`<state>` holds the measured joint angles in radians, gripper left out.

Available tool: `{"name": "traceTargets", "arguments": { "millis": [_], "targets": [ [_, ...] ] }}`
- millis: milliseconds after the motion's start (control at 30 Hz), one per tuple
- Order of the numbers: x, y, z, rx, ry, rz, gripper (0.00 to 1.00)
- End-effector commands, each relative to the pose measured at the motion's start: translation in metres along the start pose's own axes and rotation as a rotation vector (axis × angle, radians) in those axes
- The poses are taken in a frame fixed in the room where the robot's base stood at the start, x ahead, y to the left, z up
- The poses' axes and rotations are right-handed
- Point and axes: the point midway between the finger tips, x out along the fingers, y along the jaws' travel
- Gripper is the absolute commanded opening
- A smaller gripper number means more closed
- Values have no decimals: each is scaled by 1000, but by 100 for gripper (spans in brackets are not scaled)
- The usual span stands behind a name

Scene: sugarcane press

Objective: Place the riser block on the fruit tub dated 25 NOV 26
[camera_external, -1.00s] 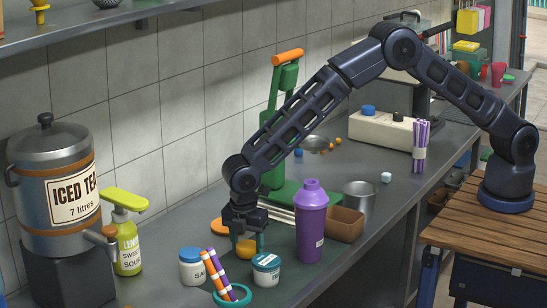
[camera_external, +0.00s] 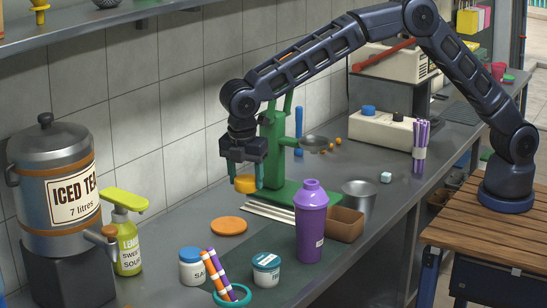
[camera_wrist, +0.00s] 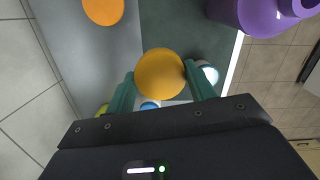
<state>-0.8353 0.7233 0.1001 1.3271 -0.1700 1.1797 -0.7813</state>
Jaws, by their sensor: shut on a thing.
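My gripper (camera_external: 247,182) is shut on a yellow-orange round block (camera_external: 244,184), held in the air above the counter. In the wrist view my gripper (camera_wrist: 159,74) has one green finger on each side of the block (camera_wrist: 159,73). It may be the riser block; no name shows on it. A white tub with a teal lid (camera_external: 266,270) stands on the counter below, towards the front. A white tub with a blue lid (camera_external: 192,267), lettered "SA", stands to its left. I cannot read a "25 NOV 26" date on either tub.
An orange disc (camera_external: 229,226) lies flat on the counter. A purple shaker (camera_external: 311,222), brown box (camera_external: 345,225) and metal cup (camera_external: 359,197) stand to the right. The green press (camera_external: 273,150) is behind. Straws in a teal ring (camera_external: 232,297) stand in front.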

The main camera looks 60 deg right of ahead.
Motion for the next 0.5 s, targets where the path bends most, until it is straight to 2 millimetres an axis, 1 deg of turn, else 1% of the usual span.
{"name": "traceTargets", "arguments": {
  "millis": [67,133,300,400,500],
  "targets": [
    [-10,-7,-8,-5,3,2,31],
    [-20,-17,-19,-10,3,2,31],
    [-50,-51,-53,-21,4,4,31],
    [-65,-70,-69,-25,2,3,31],
    [-77,-84,-81,-28,2,4,31]
  ]
}}
